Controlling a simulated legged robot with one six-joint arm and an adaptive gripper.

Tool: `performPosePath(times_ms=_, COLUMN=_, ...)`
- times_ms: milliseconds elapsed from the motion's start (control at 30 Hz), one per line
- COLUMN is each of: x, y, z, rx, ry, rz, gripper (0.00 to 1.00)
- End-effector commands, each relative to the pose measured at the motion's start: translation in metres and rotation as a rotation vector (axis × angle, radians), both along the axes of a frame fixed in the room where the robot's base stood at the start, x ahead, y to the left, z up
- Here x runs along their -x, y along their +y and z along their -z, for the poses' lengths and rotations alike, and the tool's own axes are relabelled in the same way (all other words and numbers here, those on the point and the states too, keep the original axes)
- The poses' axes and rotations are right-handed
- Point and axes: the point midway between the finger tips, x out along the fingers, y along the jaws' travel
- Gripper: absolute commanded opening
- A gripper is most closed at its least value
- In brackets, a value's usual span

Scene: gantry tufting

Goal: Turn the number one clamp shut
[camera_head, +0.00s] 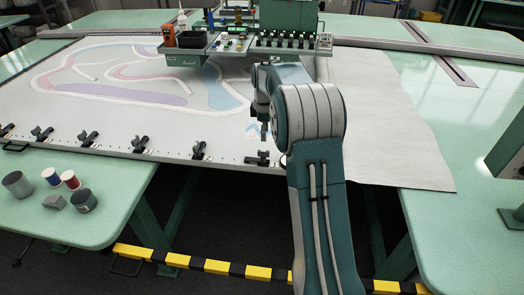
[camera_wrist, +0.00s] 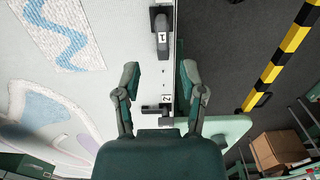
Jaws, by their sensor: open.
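The number one clamp (camera_wrist: 162,38) is black, with a white "1" label, at the top of the wrist view. Its lever lies along the frame edge. The clamp nearest my arm in the head view (camera_head: 262,158) also lies along the edge and looks like the same one; its label is unreadable there. My gripper (camera_wrist: 160,75) is open and empty, its fingers spread either side of the edge line, short of the number one clamp in the picture. In the head view my gripper (camera_head: 265,130) hangs above the cloth behind that clamp, partly hidden by my arm.
The number two clamp (camera_wrist: 157,108) shows between my fingers, its lever across the edge. More clamps (camera_head: 89,139) line the front edge leftward. Cups and spools (camera_head: 52,178) stand on the left table. A striped yellow-black bar (camera_head: 216,267) runs low in front. A machine head (camera_head: 290,42) stands behind.

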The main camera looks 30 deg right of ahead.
Motion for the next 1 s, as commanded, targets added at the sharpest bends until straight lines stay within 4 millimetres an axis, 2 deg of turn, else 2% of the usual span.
performPosePath(times_ms=200, x=0.000, y=0.002, z=0.043, rx=0.000, ry=0.004, rz=0.000, gripper=0.53)
performPosePath(times_ms=400, x=0.000, y=0.002, z=0.073, rx=0.000, ry=0.002, rz=0.000, gripper=0.53)
performPosePath(times_ms=600, x=0.000, y=0.001, z=0.084, rx=0.001, ry=0.001, rz=0.001, gripper=0.53)
performPosePath(times_ms=833, x=0.000, y=0.001, z=0.085, rx=0.000, ry=0.000, rz=0.001, gripper=0.53)
performPosePath(times_ms=933, x=0.000, y=0.001, z=0.085, rx=0.000, ry=0.000, rz=0.001, gripper=0.08)
performPosePath(times_ms=967, x=0.000, y=0.001, z=0.084, rx=0.000, ry=0.000, rz=0.001, gripper=0.00)
performPosePath(times_ms=1000, x=0.000, y=0.001, z=0.084, rx=0.001, ry=-0.001, rz=0.001, gripper=0.00)
